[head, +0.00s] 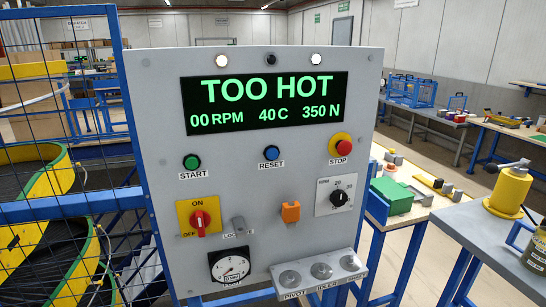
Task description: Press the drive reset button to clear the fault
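The blue reset button (271,153) sits in the middle of a grey control panel (240,230), with the label RESET under it. The panel's display (265,101) reads TOO HOT, 00 RPM, 40 C and 350 N in green. A green start button (192,162) is to the left of the reset button. A red stop button (342,144) on a yellow base is to the right. Neither of my grippers shows in the head view.
Below the buttons are a red on/off switch (199,219), an orange part (290,212), a black dial (339,198), a gauge (231,267) and a small shelf (320,272). Blue mesh fencing (75,150) and the yellow-green spiral conveyor (60,245) stand left. A grey table (480,240) stands right.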

